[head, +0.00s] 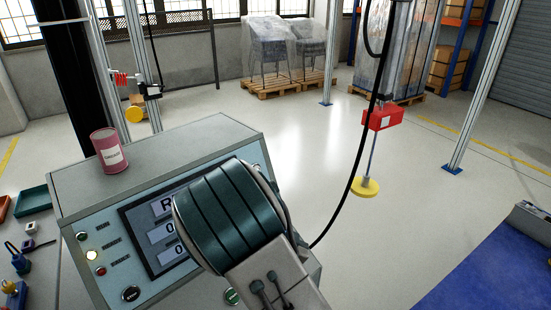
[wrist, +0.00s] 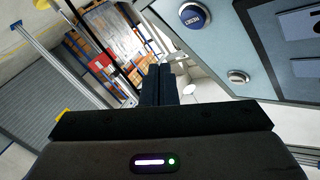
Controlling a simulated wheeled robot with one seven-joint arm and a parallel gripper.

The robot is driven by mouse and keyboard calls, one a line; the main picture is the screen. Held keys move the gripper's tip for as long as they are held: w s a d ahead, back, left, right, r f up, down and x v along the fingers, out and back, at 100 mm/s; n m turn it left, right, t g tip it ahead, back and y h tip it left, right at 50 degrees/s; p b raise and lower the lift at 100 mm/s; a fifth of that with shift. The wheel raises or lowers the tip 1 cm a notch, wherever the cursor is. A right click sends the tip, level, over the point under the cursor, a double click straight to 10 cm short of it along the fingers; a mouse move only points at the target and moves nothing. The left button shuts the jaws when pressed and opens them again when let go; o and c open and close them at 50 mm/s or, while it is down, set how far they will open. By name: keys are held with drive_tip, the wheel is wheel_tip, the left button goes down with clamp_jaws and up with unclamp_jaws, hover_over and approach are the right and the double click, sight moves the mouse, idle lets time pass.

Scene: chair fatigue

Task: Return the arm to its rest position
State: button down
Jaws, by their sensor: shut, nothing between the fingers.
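My gripper (wrist: 158,82) shows in the wrist view with its two dark fingers together and nothing between them. It is apart from the control panel, whose light blue face fills the upper right of that view. In the head view, my arm's green and grey link covers the lower middle, in front of the control cabinet (head: 185,150). My gripper is hidden there. Part of the cabinet's display (head: 135,235) is covered by my arm.
A pink can (head: 108,150) stands on the cabinet top. A red unit (head: 382,118) with a yellow pad (head: 365,187) hangs to the right, near a black cable. A blue mat (head: 490,265) lies at lower right. The central floor is clear.

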drive_tip(key=s+d+r+n+g, duration=0.2)
drive_tip(key=s+d+r+g, duration=0.2)
drive_tip(key=s, duration=0.4)
drive_tip(key=s+d+r+n+g, duration=0.2)
drive_tip(key=s+d+r+g, duration=0.1)
drive_tip(key=s+d+g, duration=0.2)
drive_tip(key=s+d+r+n+g, duration=0.1)
drive_tip(key=s+d+r+g, duration=0.3)
drive_tip(key=s, duration=0.6)
drive_tip(key=shift+s+d+r+n+g, duration=0.3)
drive_tip(key=shift+d+r+n+g, duration=0.1)
drive_tip(key=shift+d, duration=0.75)
